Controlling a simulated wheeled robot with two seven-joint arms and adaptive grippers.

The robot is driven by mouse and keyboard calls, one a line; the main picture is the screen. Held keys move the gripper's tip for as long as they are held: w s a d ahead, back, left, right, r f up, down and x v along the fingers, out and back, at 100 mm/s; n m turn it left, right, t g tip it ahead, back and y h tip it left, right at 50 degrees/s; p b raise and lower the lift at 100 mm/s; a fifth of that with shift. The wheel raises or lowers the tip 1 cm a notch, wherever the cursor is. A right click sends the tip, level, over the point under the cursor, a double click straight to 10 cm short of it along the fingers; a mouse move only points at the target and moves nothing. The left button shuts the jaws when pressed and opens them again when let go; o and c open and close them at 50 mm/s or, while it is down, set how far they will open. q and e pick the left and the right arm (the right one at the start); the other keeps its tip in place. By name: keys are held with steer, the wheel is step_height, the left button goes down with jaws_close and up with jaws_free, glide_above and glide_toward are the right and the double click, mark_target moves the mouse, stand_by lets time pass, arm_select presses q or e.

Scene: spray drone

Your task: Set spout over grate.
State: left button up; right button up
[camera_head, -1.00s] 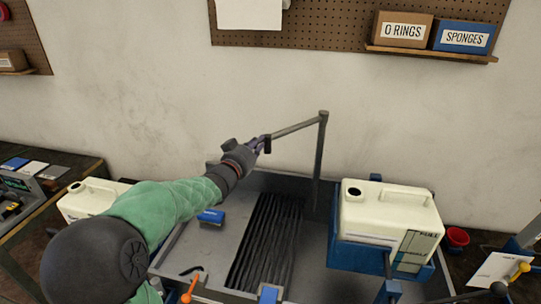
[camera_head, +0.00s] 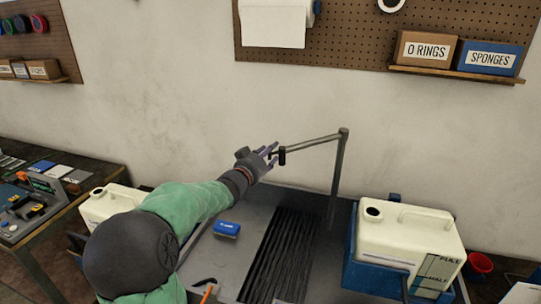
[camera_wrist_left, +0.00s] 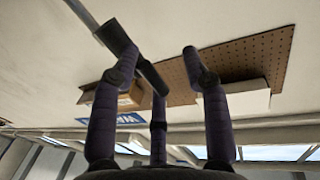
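A grey swing spout (camera_head: 318,139) runs left from its upright post (camera_head: 339,180) at the sink's back. Its dark nozzle (camera_head: 281,156) hangs at the left end. In the head view the nozzle is above the far end of the dark slatted grate (camera_head: 285,255); exact depth is hard to tell. My left gripper (camera_head: 270,152) is at the nozzle, with purple fingers spread. In the left wrist view the fingers (camera_wrist_left: 160,80) stand apart, and the dark nozzle (camera_wrist_left: 118,38) crosses beside the left finger; contact cannot be told. My right gripper is out of view.
A white tank (camera_head: 415,240) in a blue holder stands right of the grate. Another white tank (camera_head: 108,205) is at left, partly behind my left arm. A blue block (camera_head: 227,229) lies left of the grate. A red cup (camera_head: 480,265) is far right.

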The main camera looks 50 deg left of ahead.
arm_select(q)
steer(key=shift+s+f, duration=0.1)
steer(key=shift+f, duration=0.05)
steer(key=v, duration=1.1)
steer(key=shift+s, duration=0.3)
